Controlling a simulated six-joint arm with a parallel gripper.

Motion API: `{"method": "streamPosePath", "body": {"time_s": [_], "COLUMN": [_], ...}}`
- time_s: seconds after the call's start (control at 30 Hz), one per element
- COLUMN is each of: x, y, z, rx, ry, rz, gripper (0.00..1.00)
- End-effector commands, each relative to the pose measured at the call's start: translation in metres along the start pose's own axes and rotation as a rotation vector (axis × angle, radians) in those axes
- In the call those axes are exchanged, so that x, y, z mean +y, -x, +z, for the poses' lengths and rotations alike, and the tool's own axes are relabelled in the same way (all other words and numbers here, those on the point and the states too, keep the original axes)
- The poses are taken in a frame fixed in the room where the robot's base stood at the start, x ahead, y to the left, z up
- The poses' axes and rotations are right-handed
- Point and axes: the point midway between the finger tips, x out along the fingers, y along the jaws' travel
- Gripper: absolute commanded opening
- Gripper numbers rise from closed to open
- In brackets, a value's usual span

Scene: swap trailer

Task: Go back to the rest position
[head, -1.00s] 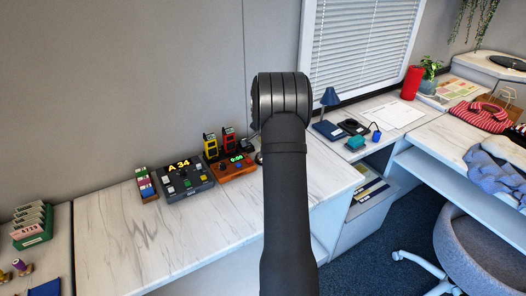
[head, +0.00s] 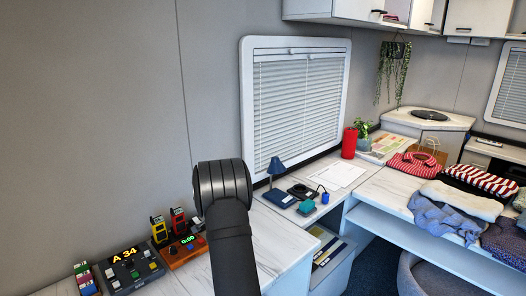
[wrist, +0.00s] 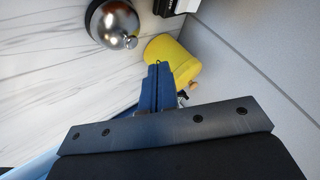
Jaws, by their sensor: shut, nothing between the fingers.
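My gripper (wrist: 158,88) shows in the wrist view with its blue fingers together and nothing between them. Past its tips are a yellow rounded object (wrist: 175,58) and a silver dome with a small knob (wrist: 112,22). I cannot tell whether the fingertips touch the yellow object. In the head view only my dark arm shows at the lower middle; the gripper itself is hidden behind it.
A console reading A 34 (head: 130,268), an orange timer box (head: 183,250) and yellow and red handsets stand on the marble counter at lower left. A blue lamp (head: 276,170) and a red cylinder (head: 349,143) stand farther back. Folded clothes (head: 460,200) lie on the right.

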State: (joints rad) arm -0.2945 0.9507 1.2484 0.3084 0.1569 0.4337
Motion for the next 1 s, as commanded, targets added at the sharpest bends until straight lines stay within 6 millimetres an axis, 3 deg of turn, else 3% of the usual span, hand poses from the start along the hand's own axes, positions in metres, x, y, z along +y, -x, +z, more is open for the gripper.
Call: {"method": "streamPosePath", "body": {"time_s": [0.2,0.4,0.77,1.0], "x": [-0.023,-0.032,-0.032,-0.018], "y": [0.029,0.043,0.042,0.023], "z": [-0.023,-0.032,-0.032,-0.018], "rx": [0.007,0.006,0.004,0.002], "ry": [0.001,0.001,0.000,-0.001], "rz": [-0.007,-0.005,-0.004,-0.002], "gripper": [0.00,0.00,0.00,0.00]}}
